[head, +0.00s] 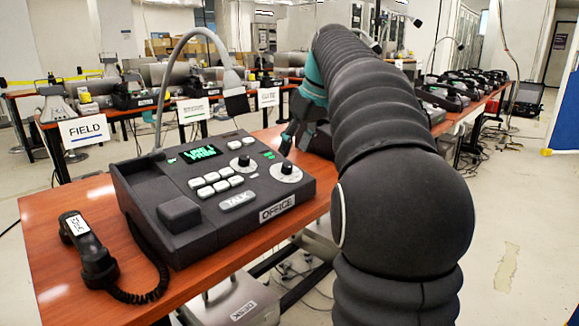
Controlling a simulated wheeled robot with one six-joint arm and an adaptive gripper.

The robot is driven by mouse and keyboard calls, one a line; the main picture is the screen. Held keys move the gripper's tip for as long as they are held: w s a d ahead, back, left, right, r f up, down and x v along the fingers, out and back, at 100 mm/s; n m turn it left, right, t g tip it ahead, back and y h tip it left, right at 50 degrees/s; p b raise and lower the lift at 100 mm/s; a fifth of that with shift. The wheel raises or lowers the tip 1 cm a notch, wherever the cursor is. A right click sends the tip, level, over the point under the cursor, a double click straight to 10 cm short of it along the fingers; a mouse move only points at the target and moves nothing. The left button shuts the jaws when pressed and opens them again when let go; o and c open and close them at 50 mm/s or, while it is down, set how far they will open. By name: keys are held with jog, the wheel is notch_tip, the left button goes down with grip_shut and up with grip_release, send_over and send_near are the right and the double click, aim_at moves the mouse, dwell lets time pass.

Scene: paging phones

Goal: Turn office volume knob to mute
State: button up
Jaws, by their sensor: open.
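The dark OFFICE paging phone (185,225) sits on the wooden table with its labelled front edge facing me. Two knobs with pale round dials are on its top: a front right knob (287,172) and a second knob (243,162) to its left and farther back. I cannot read the dial marks, so I cannot tell which is the volume knob or where it points. My gripper (290,140) is open, reaching down just behind and above the front right knob. My arm hides part of the gripper, and I cannot tell whether a finger touches the knob.
The handset (88,250) lies off its cradle on the table (50,205) at left, its coiled cord running to the phone. A gooseneck microphone (190,35) rises behind the phone. More phones and a FIELD sign (84,131) stand on tables behind.

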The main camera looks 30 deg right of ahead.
aim_at(288, 165)
jog(key=shift+b+x, duration=0.3)
jog(key=shift+x, duration=2.4)
jog(key=shift+c, duration=0.3)
grip_shut()
